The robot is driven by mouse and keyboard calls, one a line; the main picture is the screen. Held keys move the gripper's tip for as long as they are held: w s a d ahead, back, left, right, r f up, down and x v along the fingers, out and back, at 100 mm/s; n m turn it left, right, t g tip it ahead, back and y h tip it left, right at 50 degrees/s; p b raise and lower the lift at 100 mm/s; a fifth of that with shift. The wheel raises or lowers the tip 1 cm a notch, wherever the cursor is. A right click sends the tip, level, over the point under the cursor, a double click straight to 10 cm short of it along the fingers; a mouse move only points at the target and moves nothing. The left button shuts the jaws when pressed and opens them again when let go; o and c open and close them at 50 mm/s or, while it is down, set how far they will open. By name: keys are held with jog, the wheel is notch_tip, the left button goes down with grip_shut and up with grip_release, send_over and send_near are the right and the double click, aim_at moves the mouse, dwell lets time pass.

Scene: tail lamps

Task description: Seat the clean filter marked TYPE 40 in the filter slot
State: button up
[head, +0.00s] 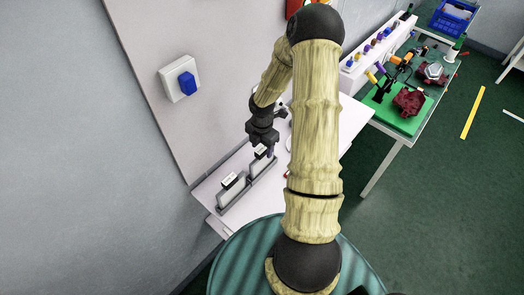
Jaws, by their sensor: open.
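My gripper (265,148) is open above the white bench, at the right end of a grey rack (222,209). One pale panel-like filter (233,191) with a dark-edged white tag stands upright in the rack's left part. A second pale filter (259,165) with a similar tag stands in its right part, just below and beside my gripper. I cannot tell whether the fingers touch it. The tags are too small to read, so I cannot tell which filter is TYPE 40. I cannot make out the filter slot; my arm hides part of the bench.
A white wall box with a blue knob (187,84) is on the panel at left. A second table at right holds a green mat (393,116), dark red parts and tools. A blue crate (451,18) stands at the back right. The green floor (440,210) at right is mostly clear.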

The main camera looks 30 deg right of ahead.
jog(key=shift+f, duration=1.7)
jog(key=shift+c, duration=0.2)
grip_shut()
jog(key=shift+r+p, duration=0.45)
jog(key=shift+p, duration=0.1)
jog(key=shift+r+p, duration=1.15)
jog(key=shift+r, duration=0.05)
jog(key=shift+r+p, duration=1.6)
